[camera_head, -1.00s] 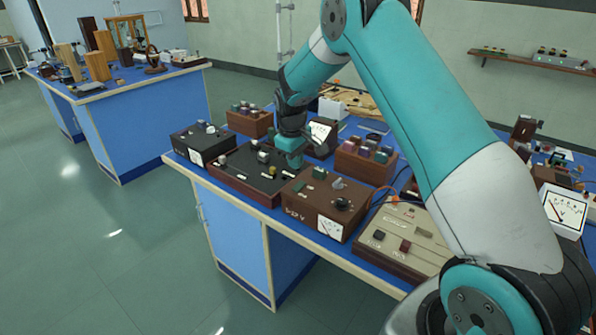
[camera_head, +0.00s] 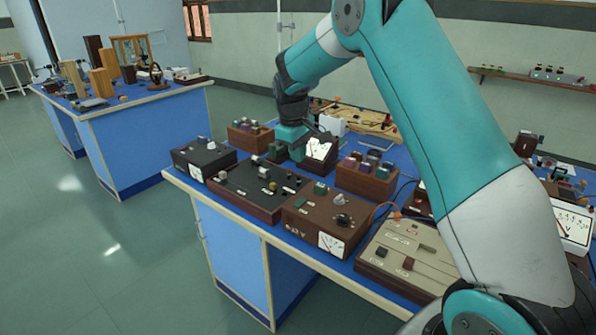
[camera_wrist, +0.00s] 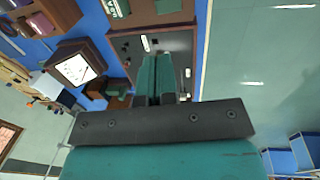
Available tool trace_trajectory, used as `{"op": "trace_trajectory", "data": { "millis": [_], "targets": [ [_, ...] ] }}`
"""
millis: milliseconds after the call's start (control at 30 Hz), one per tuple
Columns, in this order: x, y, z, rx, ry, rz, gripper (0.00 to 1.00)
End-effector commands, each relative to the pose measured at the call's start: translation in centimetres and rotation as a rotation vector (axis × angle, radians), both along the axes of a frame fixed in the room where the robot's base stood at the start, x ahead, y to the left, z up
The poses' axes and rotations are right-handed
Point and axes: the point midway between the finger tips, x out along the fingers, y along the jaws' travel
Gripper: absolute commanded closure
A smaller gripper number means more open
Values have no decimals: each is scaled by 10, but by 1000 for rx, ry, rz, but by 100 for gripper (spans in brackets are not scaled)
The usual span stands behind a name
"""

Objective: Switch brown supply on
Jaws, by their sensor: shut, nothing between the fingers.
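The brown supply (camera_head: 318,226) is a brown box near the front edge of the blue bench, with a dial meter on its front. Its top carries a green part (camera_head: 300,203), a silver knob (camera_head: 340,198) and a black knob (camera_head: 343,218). I cannot tell the switch's position. My gripper (camera_head: 284,155) is shut and empty, above the rear of the dark panel box, behind and left of the supply. In the wrist view my shut gripper (camera_wrist: 158,68) points over the dark panel; part of a brown box (camera_wrist: 150,12) shows at the top edge.
The dark panel box (camera_head: 250,200) with small knobs stands directly left of the supply. A black meter box (camera_head: 200,160) is further left. A beige-topped box (camera_head: 395,262) is at right. Brown blocks with bottles (camera_head: 365,178) stand behind. Open floor lies in front.

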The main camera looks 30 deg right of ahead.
Motion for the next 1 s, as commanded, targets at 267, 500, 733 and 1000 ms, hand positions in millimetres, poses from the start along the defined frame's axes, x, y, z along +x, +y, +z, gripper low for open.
{"op": "trace_trajectory", "data": {
  "millis": [267,500,733,1000],
  "targets": [
    [0,0,-3,2,1,0,100],
    [1,-4,-35,2,6,-1,100],
    [3,-11,-84,2,5,-1,100],
    [6,-16,-126,1,3,0,100]
  ]
}}
